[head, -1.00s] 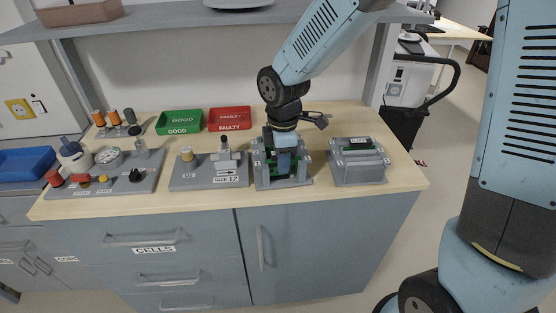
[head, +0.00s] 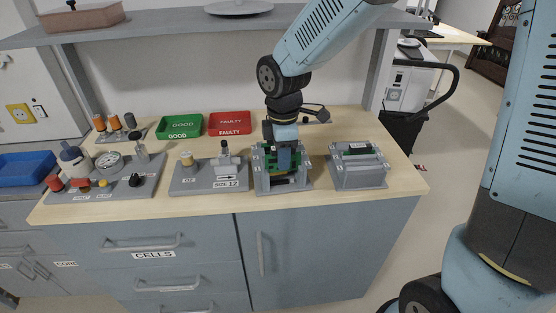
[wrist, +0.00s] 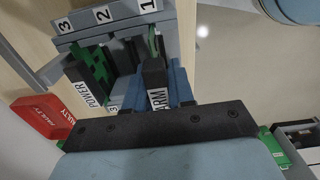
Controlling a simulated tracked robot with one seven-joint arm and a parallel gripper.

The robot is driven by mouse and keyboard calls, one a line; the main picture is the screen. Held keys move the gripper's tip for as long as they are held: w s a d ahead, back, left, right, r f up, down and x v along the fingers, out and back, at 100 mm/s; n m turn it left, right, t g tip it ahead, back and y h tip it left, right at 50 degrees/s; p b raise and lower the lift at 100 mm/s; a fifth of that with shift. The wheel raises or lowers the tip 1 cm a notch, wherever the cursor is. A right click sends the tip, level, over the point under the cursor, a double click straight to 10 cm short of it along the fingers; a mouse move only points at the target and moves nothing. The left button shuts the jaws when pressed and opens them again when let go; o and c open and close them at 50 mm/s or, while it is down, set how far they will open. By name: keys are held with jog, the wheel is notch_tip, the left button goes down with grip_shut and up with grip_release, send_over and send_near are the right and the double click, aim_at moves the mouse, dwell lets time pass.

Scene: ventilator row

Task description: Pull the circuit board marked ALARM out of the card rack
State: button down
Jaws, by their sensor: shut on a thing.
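The grey card rack (head: 283,185) stands at the right of the bench. In the wrist view its edge (wrist: 115,30) carries the numbers 1, 2 and 3. My gripper (head: 285,160) points down over it, and in the wrist view (wrist: 155,85) its blue fingers are shut on the black handle of the ALARM board (wrist: 157,98). Only "ARM" of its label is readable. The board's lower part is hidden, so I cannot tell how much sits in the slot. The POWER board (wrist: 82,88) stands in the rack beside it, apart from my fingers.
A second grey holder (head: 358,180) with a green board stands close to the right. The SIZE 12 fixture (head: 205,181) is close to the left. A green GOOD tray (head: 180,133) and red FAULTY tray (head: 230,130) lie behind. A shelf (head: 190,24) spans above.

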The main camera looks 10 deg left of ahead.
jog(key=shift+r, duration=2.75)
jog(key=shift+f, duration=0.15)
